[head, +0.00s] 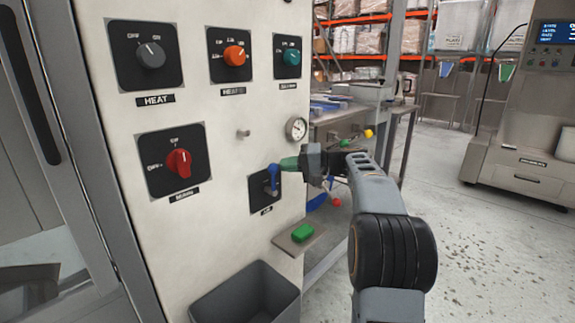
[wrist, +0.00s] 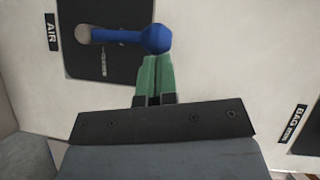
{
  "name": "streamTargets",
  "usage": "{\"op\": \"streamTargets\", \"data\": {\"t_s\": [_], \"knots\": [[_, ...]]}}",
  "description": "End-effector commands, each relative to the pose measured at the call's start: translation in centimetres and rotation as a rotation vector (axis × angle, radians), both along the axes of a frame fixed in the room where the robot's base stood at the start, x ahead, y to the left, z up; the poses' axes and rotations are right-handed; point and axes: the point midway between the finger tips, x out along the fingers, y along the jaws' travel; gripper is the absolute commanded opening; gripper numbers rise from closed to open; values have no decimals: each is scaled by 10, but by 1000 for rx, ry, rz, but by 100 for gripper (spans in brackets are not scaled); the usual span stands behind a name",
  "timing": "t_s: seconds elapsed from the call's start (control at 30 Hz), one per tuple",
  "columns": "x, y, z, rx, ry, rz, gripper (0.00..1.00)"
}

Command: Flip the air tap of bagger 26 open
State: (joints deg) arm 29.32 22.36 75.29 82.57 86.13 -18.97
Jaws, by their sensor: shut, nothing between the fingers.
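The air tap is a blue lever (head: 272,180) on a black plate low on the pale machine panel. In the wrist view the lever (wrist: 120,36) runs from a round pivot near the AIR label (wrist: 51,32) to a thick knob end. In the head view it stands roughly upright, knob end up. My gripper (head: 288,163) reaches in from the right, its green fingers shut and empty. In the wrist view the fingertips (wrist: 156,58) are right at the knob end; whether they touch it I cannot tell.
Several rotary switches, including a red one (head: 178,161) and an orange one (head: 234,54), and a gauge (head: 296,128) share the panel. A small shelf (head: 287,243) holding a green block (head: 302,232) juts out below the tap. A dark bin (head: 213,306) sits lower.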

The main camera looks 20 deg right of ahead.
Motion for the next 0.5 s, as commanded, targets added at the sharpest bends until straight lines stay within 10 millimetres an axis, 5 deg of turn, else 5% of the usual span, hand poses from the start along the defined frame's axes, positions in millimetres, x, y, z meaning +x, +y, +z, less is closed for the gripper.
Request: {"op": "streamTargets", "data": {"t_s": [0.23,0.5], "knots": [[7,-31,15,2,1,6,0],[-22,-76,16,0,0,7,0]]}}
